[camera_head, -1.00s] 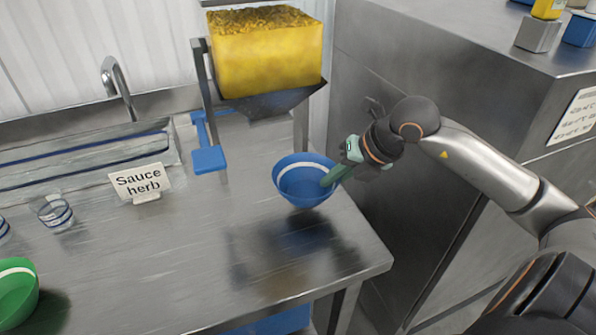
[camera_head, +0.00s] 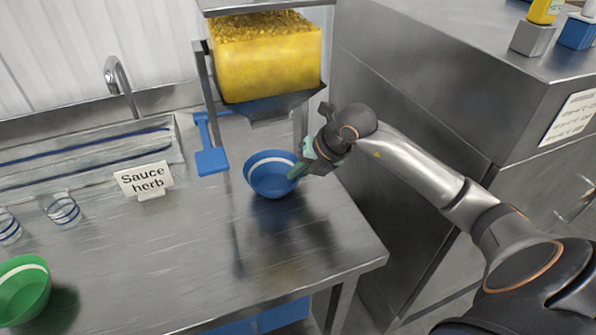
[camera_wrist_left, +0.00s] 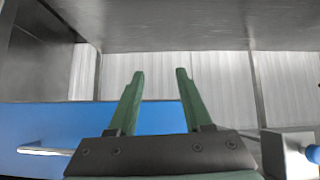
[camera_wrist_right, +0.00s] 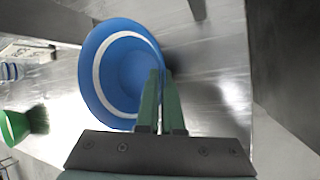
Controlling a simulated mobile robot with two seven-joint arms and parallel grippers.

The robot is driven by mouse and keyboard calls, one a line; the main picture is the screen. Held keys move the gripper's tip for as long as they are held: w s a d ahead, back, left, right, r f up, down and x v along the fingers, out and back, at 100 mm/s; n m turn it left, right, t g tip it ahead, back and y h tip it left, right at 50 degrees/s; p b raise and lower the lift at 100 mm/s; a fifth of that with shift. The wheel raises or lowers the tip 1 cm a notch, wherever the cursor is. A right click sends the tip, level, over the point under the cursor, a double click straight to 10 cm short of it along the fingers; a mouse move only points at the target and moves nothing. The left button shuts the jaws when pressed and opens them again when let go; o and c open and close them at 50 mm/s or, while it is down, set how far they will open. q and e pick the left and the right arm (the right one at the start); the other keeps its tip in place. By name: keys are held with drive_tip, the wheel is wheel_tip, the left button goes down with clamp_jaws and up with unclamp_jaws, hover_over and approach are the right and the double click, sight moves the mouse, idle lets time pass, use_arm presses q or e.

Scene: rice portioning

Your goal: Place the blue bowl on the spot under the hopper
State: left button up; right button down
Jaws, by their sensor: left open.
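The blue bowl (camera_head: 270,180) with a white band is upright above the steel table, just in front of the hopper (camera_head: 266,65) full of yellow food. My right gripper (camera_head: 298,171) is shut on the bowl's right rim; in the right wrist view the fingers (camera_wrist_right: 160,95) pinch the edge of the bowl (camera_wrist_right: 120,70). The bowl's shadow lies on the table to its front, so it seems held off the surface. The spot under the hopper is hard to make out. My left gripper (camera_wrist_left: 160,90) is open and empty, seen only in its wrist view.
A blue paddle-shaped piece (camera_head: 212,160) lies left of the hopper. A "Sauce herb" sign (camera_head: 145,180), glasses (camera_head: 62,209) and a green bowl (camera_head: 22,290) stand further left. A steel cabinet (camera_head: 440,110) stands at the right. The table's front middle is clear.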

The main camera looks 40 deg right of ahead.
drive_tip(key=shift+f, duration=0.1)
drive_tip(key=shift+f, duration=0.15)
drive_tip(key=c, duration=1.1)
unclamp_jaws()
drive_tip(key=shift+o, duration=0.2)
drive_tip(key=shift+r, duration=0.3)
drive_tip(key=v, duration=1.1)
drive_tip(key=shift+s+r+b, duration=0.25)
drive_tip(key=shift+r+b, duration=0.05)
drive_tip(key=shift+b, duration=0.05)
